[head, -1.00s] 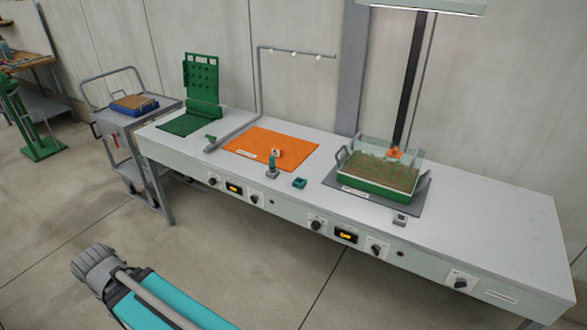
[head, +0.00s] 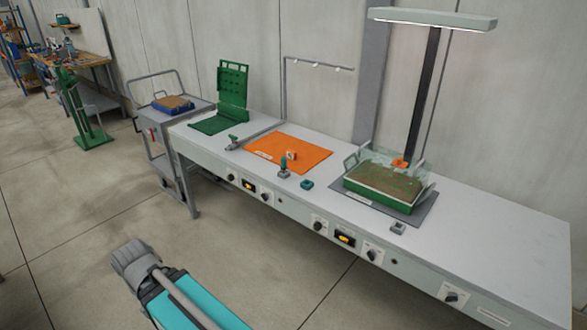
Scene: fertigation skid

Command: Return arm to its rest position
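My gripper is not in view. Part of my arm (head: 185,300), a teal link with a grey ribbed end, shows at the bottom left of the head view. It is over the floor in front of the bench, apart from the bench and everything on it. Where the rest of the arm is cannot be seen.
The long grey bench (head: 480,225) bears an orange mat (head: 310,155), a green tray of plants (head: 385,185) under a lamp (head: 435,18), and a green hinged rack (head: 233,85). A cart (head: 180,120) stands at its left end. The floor in front (head: 70,210) is clear.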

